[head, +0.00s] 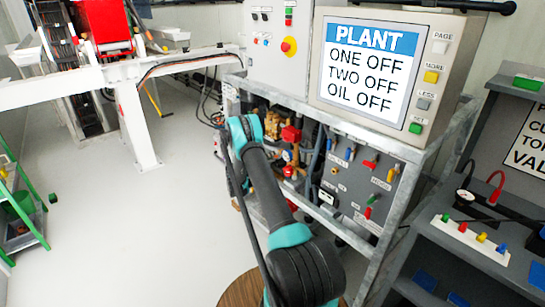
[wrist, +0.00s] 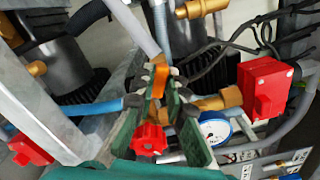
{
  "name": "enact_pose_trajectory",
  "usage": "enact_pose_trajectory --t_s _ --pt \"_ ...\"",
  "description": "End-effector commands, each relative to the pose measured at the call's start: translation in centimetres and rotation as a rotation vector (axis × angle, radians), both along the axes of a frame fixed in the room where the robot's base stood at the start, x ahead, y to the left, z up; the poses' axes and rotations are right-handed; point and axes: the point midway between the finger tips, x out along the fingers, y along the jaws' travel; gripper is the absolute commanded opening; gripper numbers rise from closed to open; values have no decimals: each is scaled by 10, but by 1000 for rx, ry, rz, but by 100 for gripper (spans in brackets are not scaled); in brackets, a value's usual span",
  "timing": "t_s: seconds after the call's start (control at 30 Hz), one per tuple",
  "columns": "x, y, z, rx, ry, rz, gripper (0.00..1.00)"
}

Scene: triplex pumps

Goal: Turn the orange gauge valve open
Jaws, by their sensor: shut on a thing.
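The orange gauge valve (wrist: 159,78) shows as a small upright orange handle in the middle of the wrist view. My gripper (wrist: 159,88), with dark green fingers, is shut on it, one finger on each side. The lower part of the handle and the valve body are hidden between the fingers. A round gauge with a white face and blue rim (wrist: 214,129) sits just right of the fingers, beside a brass fitting (wrist: 220,100). In the head view my arm reaches into the pump frame, and the gripper and orange handle cannot be made out.
A red valve knob (wrist: 148,139) lies close below the fingers. A red box (wrist: 264,86) is at the right, and a blue hose (wrist: 90,108) runs in at the left. The plant screen (head: 365,68) stands above a grey valve panel (head: 360,180). Open floor (head: 110,230) lies to the left.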

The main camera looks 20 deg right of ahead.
Motion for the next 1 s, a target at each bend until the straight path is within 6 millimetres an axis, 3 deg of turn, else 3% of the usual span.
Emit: enact_pose_trajectory --t_s 0.5,1.0 --pt "0 1 -2 -139 387 1 0" --pt "0 2 -3 -184 511 2 0"
